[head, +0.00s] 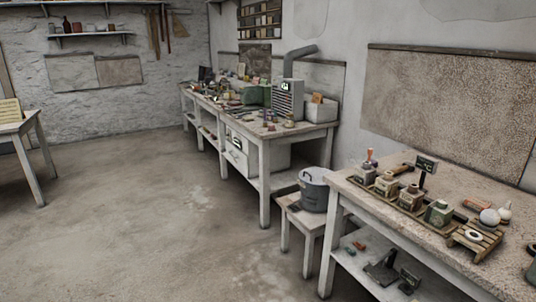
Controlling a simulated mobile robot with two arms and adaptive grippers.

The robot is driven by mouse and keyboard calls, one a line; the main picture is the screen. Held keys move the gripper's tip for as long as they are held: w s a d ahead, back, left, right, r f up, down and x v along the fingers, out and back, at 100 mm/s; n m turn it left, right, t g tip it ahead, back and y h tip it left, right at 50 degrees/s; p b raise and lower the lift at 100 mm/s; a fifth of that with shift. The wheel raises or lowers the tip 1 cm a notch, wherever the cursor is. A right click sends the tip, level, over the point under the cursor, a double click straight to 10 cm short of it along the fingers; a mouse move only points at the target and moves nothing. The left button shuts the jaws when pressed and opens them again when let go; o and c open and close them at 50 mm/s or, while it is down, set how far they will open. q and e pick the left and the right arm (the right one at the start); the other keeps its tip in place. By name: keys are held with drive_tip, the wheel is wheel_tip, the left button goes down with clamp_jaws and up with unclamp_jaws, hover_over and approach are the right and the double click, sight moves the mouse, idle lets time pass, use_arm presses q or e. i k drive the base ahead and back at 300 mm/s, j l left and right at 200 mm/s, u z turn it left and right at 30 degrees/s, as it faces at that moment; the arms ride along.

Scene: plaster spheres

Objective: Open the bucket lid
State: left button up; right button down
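A grey bucket (313,195) stands upright on a small low wooden stool (298,219), in the gap between two workbenches. A grey lid (314,175) with a raised handle sits on top of the bucket, and it looks closed. The right side of the bucket is close to the near bench, whose corner may hide a little of it. Neither of my grippers shows in the head view, and the bucket is well ahead of me.
The near bench (381,211) on the right holds several small containers in a tray, white spheres (489,217) and a slatted wooden stand (474,240). A cluttered long bench (263,140) runs behind the bucket. The floor (150,215) at left and centre is clear.

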sight(313, 175)
drive_tip(key=i+j+u, duration=0.25)
drive_tip(key=i, duration=0.4)
drive_tip(key=i+j+u, duration=0.25)
drive_tip(key=i, duration=0.4)
drive_tip(key=i+u, duration=0.25)
drive_tip(key=i, duration=0.4)
